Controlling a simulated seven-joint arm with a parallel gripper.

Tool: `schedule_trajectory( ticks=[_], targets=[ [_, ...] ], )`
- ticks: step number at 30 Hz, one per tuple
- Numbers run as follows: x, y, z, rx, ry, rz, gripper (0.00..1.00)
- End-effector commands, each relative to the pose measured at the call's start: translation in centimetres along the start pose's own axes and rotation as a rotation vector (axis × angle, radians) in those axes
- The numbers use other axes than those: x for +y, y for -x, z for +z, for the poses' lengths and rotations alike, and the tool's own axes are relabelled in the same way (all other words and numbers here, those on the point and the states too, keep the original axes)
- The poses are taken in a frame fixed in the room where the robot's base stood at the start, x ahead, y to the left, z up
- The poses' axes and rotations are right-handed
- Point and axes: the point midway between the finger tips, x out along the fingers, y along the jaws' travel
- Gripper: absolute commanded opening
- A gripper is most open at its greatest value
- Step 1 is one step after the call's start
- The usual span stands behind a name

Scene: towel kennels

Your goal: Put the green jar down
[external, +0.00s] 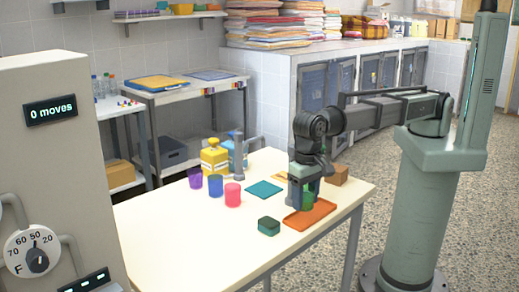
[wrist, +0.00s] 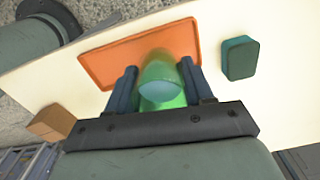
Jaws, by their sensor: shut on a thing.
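The green jar (wrist: 160,90) is translucent and sits between my gripper's fingers (wrist: 161,88) in the wrist view. My gripper (external: 305,192) is shut on it. In the external view the jar (external: 308,200) shows partly behind the fingers, over the orange tray (external: 297,220). The tray also shows in the wrist view (wrist: 105,62), under and beyond the jar. I cannot tell whether the jar's base touches the tray.
A dark green box (external: 268,226) stands in front of the tray. A brown block (external: 336,175) is behind it. A teal mat (external: 263,189), purple (external: 195,180), blue (external: 216,186) and pink (external: 233,194) cups and a yellow container (external: 214,160) are farther left. The front left tabletop is clear.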

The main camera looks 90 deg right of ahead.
Motion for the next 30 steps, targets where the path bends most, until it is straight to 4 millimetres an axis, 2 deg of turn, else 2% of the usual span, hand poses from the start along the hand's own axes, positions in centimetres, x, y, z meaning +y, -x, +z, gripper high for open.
schedule_trajectory(
  ticks=[9, 20, 21, 28, 30],
  targets=[
    [0.0, -3.4, 0.0, 0.0, 0.001, 0.0, 0.17],
    [0.0, -3.6, 0.0, 0.0, 0.001, 0.0, 0.17],
    [0.0, -3.7, 0.0, 0.0, 0.001, 0.0, 0.52],
    [0.0, -3.7, 0.0, 0.0, 0.001, 0.0, 0.74],
    [0.0, -3.7, 0.0, 0.0, 0.001, 0.0, 0.77]
  ],
)
